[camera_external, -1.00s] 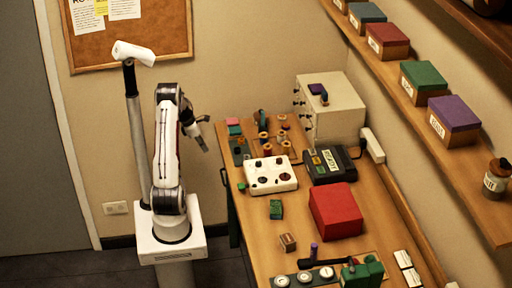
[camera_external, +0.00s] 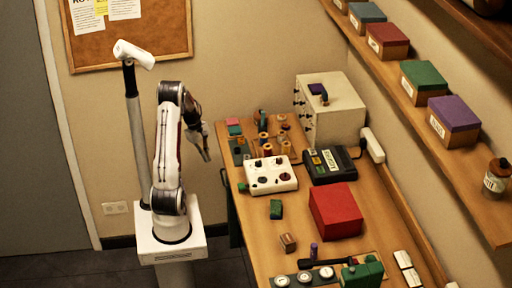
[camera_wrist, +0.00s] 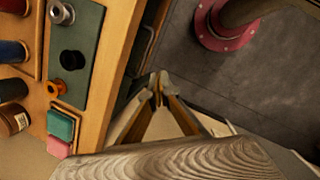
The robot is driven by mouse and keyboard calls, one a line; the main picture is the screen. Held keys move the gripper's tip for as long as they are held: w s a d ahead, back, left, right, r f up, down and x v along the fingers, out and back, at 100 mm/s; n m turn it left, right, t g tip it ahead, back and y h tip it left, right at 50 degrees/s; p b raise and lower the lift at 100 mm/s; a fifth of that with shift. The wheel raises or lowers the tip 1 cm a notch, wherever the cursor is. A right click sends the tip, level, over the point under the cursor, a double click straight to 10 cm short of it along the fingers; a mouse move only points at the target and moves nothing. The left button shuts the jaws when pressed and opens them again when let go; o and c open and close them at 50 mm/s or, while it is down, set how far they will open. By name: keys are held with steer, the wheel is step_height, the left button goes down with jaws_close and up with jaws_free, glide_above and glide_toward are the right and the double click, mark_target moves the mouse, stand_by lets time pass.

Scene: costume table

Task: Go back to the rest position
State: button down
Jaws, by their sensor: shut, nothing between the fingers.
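The fingers show over the gap between the table edge and the dark floor. My arm is folded, with its elbow up and forearm angled down to the right.
The wooden table (camera_external: 256,231) holds a white panel with dark round parts (camera_external: 271,175), a red box (camera_external: 336,211), a black case (camera_external: 329,165), a green block (camera_external: 276,209) and spools. A white drawer cabinet (camera_external: 345,101) stands behind.

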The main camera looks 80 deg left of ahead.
steer(key=w+d+r+m+g+y, duration=0.1)
steer(key=w+d+r+m, duration=0.2)
steer(key=d+r+m, duration=0.45)
steer(key=w+d+r+m, duration=0.2)
steer(key=d+r+m, duration=0.25)
steer(key=d, duration=0.65)
steer(key=s+d+r+m+t, duration=0.1)
steer(key=d+r+m, duration=0.2)
steer(key=d, duration=0.4)
steer(key=s+d+r+m+t, duration=0.1)
steer(key=d+r+m, duration=0.2)
steer(key=d+m, duration=0.2)
steer(key=d+r+m+t, duration=0.2)
steer(key=d+m, duration=0.2)
steer(key=d, duration=0.6)
steer(key=shift+s+r+m, duration=0.4)
